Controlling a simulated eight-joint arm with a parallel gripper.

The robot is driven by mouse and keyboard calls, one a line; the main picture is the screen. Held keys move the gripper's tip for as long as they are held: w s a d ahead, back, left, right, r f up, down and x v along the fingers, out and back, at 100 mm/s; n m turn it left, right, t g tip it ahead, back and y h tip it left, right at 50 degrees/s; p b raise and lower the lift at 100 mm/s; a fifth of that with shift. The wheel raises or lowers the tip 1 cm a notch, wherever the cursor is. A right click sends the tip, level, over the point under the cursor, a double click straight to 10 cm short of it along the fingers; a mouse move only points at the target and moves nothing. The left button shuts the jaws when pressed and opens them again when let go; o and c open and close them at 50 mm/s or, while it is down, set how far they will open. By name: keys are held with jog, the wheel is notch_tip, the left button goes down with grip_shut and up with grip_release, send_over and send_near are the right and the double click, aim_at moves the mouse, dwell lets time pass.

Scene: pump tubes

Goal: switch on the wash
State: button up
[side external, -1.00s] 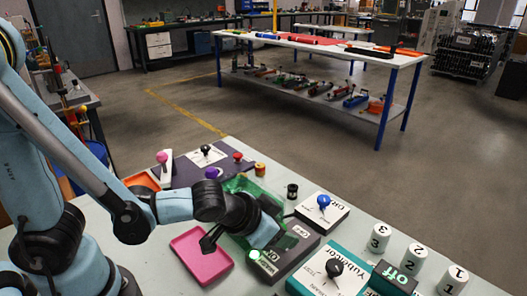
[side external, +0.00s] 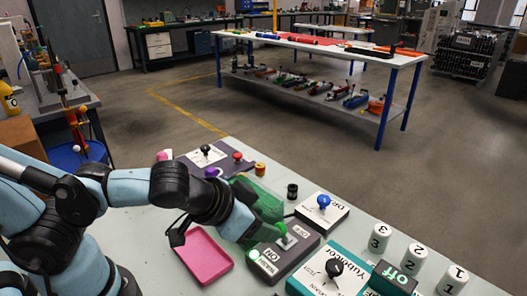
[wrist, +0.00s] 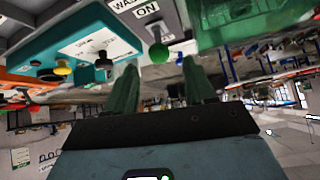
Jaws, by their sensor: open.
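The wash box (side external: 291,259) is a dark grey unit with white labels in the side view. It also shows at the top of the wrist view, where its labels (wrist: 147,10) read "WAS…" and "ON". A small green knob (wrist: 158,52) sticks out of it just below the "ON" label. A bright green-lit spot (side external: 254,254) shows at its left end. My gripper (side external: 276,236) is open, its green fingers over the far part of the box. In the wrist view the gripper (wrist: 160,75) has its two fingers apart, with the knob between and beyond them; contact cannot be told.
A green translucent bin (side external: 262,199) stands just behind the box. A pink tray (side external: 204,258) lies to the left. A teal-and-white box with a black knob (side external: 334,268) and a white box with a blue knob (side external: 323,201) stand to the right. White numbered cylinders (side external: 379,238) stand farther right.

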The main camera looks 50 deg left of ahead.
jog(key=shift+v, duration=1.65)
jog(key=a, duration=0.3)
jog(key=w+a+n+g, duration=0.1)
jog(key=a, duration=0.3)
jog(key=w+a+n+y, duration=0.1)
jog(key=a, duration=0.2)
jog(key=shift+w+a+r, duration=0.15)
jog(key=shift+w+r, duration=0.05)
jog(key=shift+w+a+r+g, duration=0.1)
jog(key=shift+a+g, duration=0.2)
jog(key=shift+a, duration=0.3)
